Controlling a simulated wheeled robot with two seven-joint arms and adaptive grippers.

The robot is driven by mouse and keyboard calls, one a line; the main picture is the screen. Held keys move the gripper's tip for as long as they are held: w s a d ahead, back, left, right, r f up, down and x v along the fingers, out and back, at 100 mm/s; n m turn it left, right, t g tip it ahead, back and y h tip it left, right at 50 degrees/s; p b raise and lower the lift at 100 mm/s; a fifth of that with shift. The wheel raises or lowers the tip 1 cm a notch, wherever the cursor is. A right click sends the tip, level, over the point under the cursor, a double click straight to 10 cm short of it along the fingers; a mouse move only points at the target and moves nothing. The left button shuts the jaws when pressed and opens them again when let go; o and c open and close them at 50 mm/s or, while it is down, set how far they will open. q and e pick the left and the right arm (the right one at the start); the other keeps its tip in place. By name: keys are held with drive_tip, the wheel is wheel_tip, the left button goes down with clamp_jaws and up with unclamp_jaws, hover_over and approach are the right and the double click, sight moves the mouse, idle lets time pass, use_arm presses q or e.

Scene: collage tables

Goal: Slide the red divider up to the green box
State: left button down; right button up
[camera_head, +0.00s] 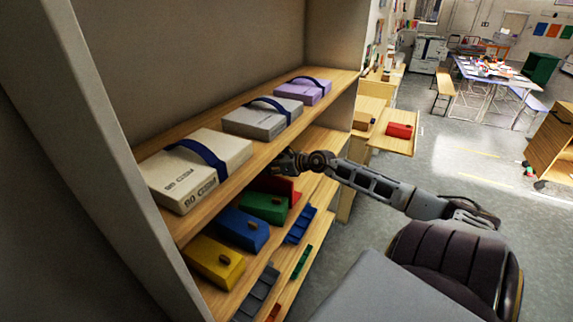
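The red divider (288,186) stands on the lower shelf, just beyond the green box, with part of it hidden by the upper shelf. I cannot tell whether divider and green box touch. My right gripper (281,161) is at the front edge of the upper shelf, above and near the divider. It is dark and small, and its fingers are unclear. My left gripper is not in view.
A blue box (243,230) and a yellow box (215,262) share the lower shelf. Blue (300,225) and grey (258,292) trays lie in front, lower down. Cream (200,170), grey (263,118) and purple (304,92) strapped boxes stand on the upper shelf (262,163). Open floor lies right.

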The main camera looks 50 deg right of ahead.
sight(286, 180)
drive_tip(key=shift+v, duration=4.15)
